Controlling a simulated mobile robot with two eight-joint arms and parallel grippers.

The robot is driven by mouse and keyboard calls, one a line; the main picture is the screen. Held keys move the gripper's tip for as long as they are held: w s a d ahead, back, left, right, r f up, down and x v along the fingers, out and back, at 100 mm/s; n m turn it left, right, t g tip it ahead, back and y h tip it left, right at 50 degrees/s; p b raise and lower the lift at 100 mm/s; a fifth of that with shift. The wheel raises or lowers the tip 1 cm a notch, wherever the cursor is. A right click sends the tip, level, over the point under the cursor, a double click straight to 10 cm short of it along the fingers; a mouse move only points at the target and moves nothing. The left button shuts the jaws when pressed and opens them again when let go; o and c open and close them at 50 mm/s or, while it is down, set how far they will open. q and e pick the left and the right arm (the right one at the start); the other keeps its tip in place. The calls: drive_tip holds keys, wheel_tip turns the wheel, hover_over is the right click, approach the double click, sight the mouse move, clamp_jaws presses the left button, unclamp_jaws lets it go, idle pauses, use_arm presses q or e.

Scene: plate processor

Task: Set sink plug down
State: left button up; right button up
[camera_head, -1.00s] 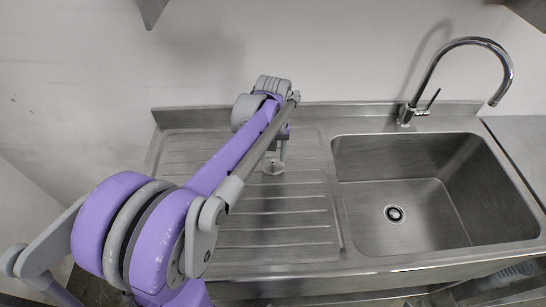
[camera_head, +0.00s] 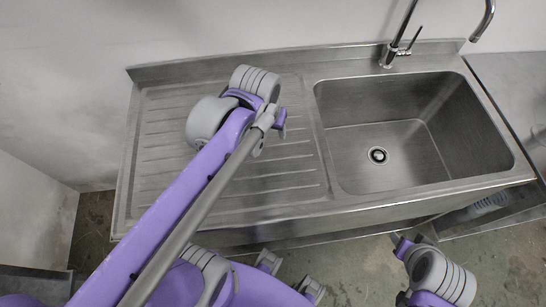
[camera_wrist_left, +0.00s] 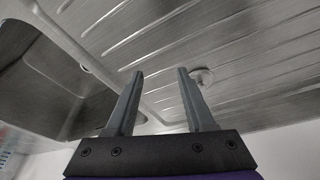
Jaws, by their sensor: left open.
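The sink plug (camera_wrist_left: 203,76) is a small pale round piece on the ribbed drainboard (camera_wrist_left: 245,40) in the left wrist view. It lies just beside the tip of the right-hand finger, outside the gap between the fingers. In the head view the plug is hidden behind my left arm. My left gripper (camera_wrist_left: 160,72) is open, with nothing between its fingers, and points at the drainboard. In the head view my left wrist is above the right part of the drainboard (camera_head: 165,150). My right wrist shows at the lower right, its fingers not clear.
The sink basin (camera_head: 430,125) with its drain (camera_head: 377,155) lies right of the drainboard. A tap (camera_head: 390,50) stands behind the basin. A wall closes off the back. Open floor (camera_head: 350,265) shows in front of the sink.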

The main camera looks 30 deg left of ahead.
use_arm(q)
drive_tip(key=s+d+f+m, duration=0.1)
drive_tip(key=s+f, duration=0.1)
drive_tip(key=s+d+f+m+t, duration=0.1)
drive_tip(key=s+d+f, duration=0.1)
drive_tip(key=s+d+f+m+t, duration=0.1)
drive_tip(key=s+f, duration=0.1)
drive_tip(key=shift+d+h, duration=0.3)
idle(0.9)
